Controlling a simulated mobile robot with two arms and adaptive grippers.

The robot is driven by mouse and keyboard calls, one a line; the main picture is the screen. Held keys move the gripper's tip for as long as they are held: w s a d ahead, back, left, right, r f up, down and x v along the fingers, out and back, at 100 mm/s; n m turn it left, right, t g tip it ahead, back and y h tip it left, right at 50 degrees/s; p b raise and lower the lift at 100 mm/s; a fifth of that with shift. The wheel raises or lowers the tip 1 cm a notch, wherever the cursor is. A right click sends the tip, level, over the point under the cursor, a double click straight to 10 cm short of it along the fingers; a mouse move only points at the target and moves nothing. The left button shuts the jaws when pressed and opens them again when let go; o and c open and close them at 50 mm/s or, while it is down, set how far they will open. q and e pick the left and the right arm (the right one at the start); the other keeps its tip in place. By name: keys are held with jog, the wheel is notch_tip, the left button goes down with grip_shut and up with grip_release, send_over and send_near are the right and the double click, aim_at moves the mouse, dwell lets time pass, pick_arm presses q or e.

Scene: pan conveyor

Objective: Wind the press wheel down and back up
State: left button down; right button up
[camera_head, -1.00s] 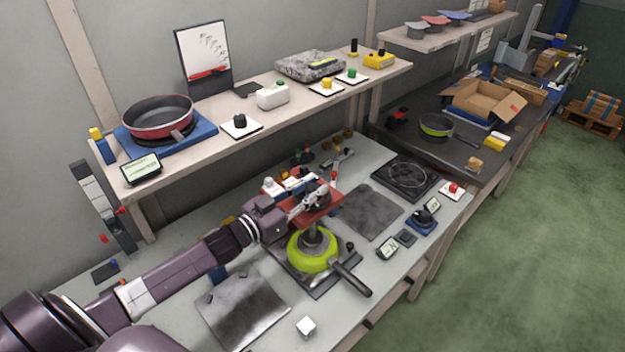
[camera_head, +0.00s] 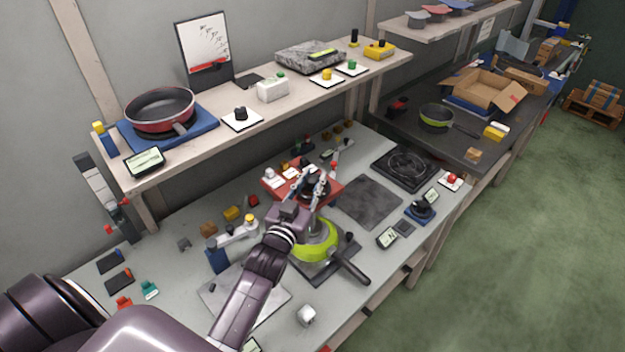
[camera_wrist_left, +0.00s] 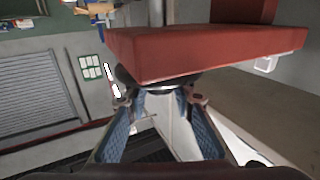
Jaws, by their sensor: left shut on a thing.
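The red press (camera_head: 270,189) stands on the work table over a lime-green pan (camera_head: 322,248) with a dark handle. Its dark wheel (camera_head: 318,186) is at the red top, partly covered by my gripper. My left gripper (camera_head: 317,180) reaches it from the front and is shut on the wheel. In the left wrist view the red press block (camera_wrist_left: 210,50) fills the top, and the blue-padded fingers (camera_wrist_left: 166,100) close on the dark wheel (camera_wrist_left: 155,87) just below it. The lower press parts are largely hidden by my gripper. My right gripper is not in view.
A shelf (camera_head: 210,148) above the table's back holds a red pan (camera_head: 160,108) and small buttons. A hot plate (camera_head: 404,166) and a dark mat (camera_head: 368,201) lie right of the press. A white block (camera_head: 306,315) stands near the front edge.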

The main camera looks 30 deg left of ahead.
pick_arm(q)
jog(key=shift+r, duration=0.15)
dwell(0.3)
jog(key=c, duration=1.6)
grip_release()
jog(key=s, duration=0.4)
jog(key=s+d, duration=0.1)
jog(key=s, duration=0.6)
jog(key=shift+s+d, duration=0.3)
jog(key=shift+s, duration=0.1)
